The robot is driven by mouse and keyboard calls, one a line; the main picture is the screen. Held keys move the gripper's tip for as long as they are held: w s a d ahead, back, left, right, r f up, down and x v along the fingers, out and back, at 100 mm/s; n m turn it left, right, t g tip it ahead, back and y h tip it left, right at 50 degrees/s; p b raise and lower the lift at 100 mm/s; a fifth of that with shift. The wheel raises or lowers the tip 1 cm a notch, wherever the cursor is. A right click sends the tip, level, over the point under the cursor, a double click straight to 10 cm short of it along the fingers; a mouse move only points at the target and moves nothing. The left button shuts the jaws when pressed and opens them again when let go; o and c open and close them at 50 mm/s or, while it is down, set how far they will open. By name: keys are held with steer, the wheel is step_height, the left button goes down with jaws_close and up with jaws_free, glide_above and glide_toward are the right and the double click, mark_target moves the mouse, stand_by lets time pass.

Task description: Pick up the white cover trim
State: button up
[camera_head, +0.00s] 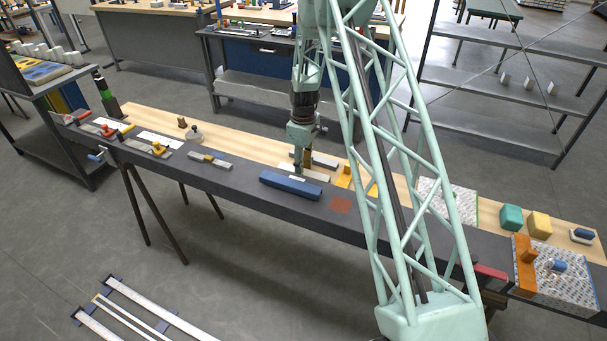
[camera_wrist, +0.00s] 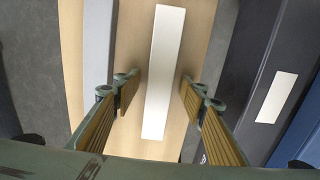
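The white cover trim (camera_wrist: 164,72) is a long, flat white bar. It lies on the light wooden strip of the bench, and in the wrist view it runs lengthwise between my fingers. My gripper (camera_wrist: 160,98) is open, with one finger to each side of the trim and a gap on both sides. No contact with the trim shows. In the head view my gripper (camera_head: 301,168) points down over the bench, and the trim (camera_head: 316,174) shows partly beside the fingers.
A grey bar (camera_wrist: 98,50) lies parallel to the left of the trim in the wrist view. A blue block (camera_head: 290,185) lies on the dark front strip of the bench. An orange piece (camera_head: 343,181) stands close on the right in the head view.

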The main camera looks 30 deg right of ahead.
steer(key=shift+c, duration=0.4)
steer(key=c, duration=0.9)
steer(key=shift+r, duration=0.15)
steer(key=shift+r+p, duration=0.35)
steer(key=shift+r, duration=4.5)
